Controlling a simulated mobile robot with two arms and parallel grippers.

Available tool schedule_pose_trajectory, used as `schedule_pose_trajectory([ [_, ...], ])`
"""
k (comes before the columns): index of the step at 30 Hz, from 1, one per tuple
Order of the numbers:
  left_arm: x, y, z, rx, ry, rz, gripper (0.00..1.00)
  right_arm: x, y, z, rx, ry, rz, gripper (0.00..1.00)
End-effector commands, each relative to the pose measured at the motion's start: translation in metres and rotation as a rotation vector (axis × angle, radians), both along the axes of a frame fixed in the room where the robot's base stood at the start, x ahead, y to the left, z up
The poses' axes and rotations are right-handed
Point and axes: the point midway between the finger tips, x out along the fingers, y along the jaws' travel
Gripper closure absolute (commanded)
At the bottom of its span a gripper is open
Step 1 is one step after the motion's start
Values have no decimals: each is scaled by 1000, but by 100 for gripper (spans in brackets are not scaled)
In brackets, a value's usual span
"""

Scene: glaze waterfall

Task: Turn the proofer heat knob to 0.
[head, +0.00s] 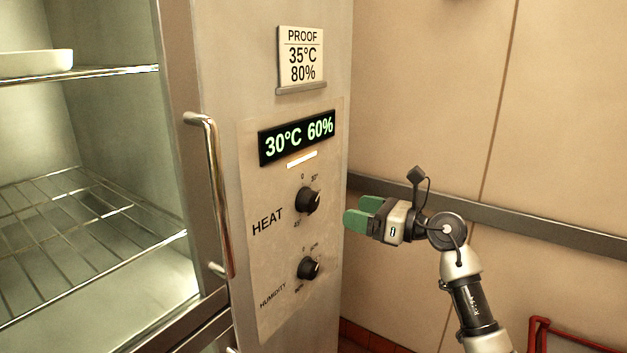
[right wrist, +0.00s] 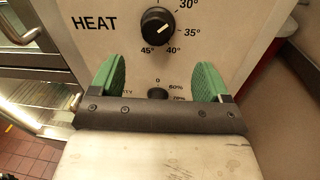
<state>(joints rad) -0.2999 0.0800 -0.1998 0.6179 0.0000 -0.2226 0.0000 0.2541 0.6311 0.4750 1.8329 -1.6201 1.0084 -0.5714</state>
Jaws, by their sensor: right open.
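The heat knob (head: 308,200) is a black round knob on the proofer's control panel (head: 262,290), beside the word HEAT. Its pale pointer mark appears to face the upper right, toward 30°. The right wrist view shows the heat knob (right wrist: 157,26) ahead of the fingers, with 30° to 45° marks around it. My right gripper (head: 354,213) has green fingers and is to the right of the knob, apart from it. In the right wrist view the fingers (right wrist: 158,72) are spread with nothing between them. My left gripper is not in view.
The humidity knob (head: 308,268) is just below the heat knob. The display (head: 297,138) reads 30°C 60%; the sign (head: 301,57) above reads PROOF 35°C 80%. A metal door handle (head: 212,190) sticks out left of the panel. A wall rail (head: 560,232) runs behind my right arm.

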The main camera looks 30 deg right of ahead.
Motion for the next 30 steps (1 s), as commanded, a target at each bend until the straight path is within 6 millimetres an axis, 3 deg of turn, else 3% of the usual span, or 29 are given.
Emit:
schedule_pose_trajectory([
  [16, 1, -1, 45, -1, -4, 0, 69, 80, 44, 2, 8, 0, 4, 23],
  [21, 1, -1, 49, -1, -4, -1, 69, 90, 50, -1, 4, 2, 3, 23],
  [30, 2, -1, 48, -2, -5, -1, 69, 92, 51, -2, 3, 1, 3, 23],
])
